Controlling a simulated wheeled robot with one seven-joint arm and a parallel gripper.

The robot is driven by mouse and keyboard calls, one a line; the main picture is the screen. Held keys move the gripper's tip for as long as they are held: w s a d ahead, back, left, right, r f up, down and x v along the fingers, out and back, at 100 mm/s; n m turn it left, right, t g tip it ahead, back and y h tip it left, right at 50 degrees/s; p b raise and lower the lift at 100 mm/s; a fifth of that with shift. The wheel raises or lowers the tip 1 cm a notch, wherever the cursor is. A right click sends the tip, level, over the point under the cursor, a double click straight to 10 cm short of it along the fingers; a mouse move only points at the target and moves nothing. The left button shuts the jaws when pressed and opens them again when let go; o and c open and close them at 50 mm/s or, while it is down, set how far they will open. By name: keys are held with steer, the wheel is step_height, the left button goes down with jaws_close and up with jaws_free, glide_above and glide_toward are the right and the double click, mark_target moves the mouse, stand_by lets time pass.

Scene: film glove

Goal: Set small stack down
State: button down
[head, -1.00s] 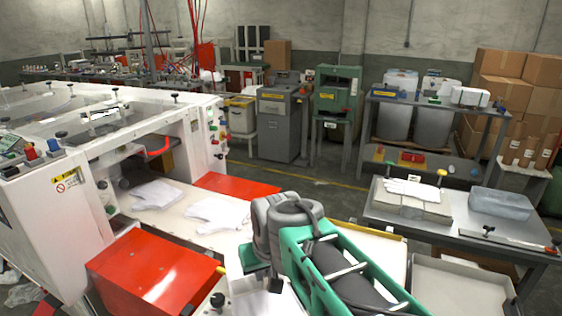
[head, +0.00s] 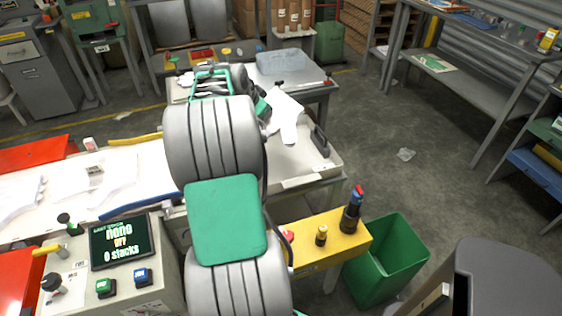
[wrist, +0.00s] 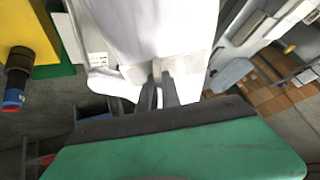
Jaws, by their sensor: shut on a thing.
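A small white stack (head: 287,112) of thin film gloves hangs in my gripper (head: 267,108), right of my arm in the head view. In the wrist view my gripper (wrist: 160,92) has its two dark fingers close together on the edge of the white stack (wrist: 150,35). The stack appears in front of a pale-topped table (head: 305,165); I cannot tell if its lower end touches that top. My arm hides part of the table. More white film (head: 115,175) lies on the machine bed at left.
A dark-handled tool (head: 320,141) lies on the pale table. A yellow box with knobs (head: 315,243) and a green bin (head: 385,262) stand nearer. A control box screen (head: 122,243) reads "0 stacks". A grey bench with a grey tub (head: 288,66) is behind. Floor at right is open.

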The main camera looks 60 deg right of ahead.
steer(key=s+d+f+m+g+b, duration=0.1)
steer(key=s+d+f+m+g, duration=0.15)
steer(key=s+d, duration=0.35)
steer(key=s+d+f+m+g, duration=0.1)
steer(key=s+d+m, duration=0.2)
steer(key=s, duration=0.6)
steer(key=w+a+f+p, duration=0.1)
steer(key=w+f, duration=1.2)
steer(key=w, duration=0.1)
steer(key=shift+f, duration=0.2)
steer(key=c, duration=2)
jaws_free()
steer(key=shift+w, duration=0.1)
steer(key=o, duration=0.5)
steer(key=shift+c, duration=0.2)
steer(key=shift+r+p, duration=0.1)
steer(key=shift+p, duration=0.2)
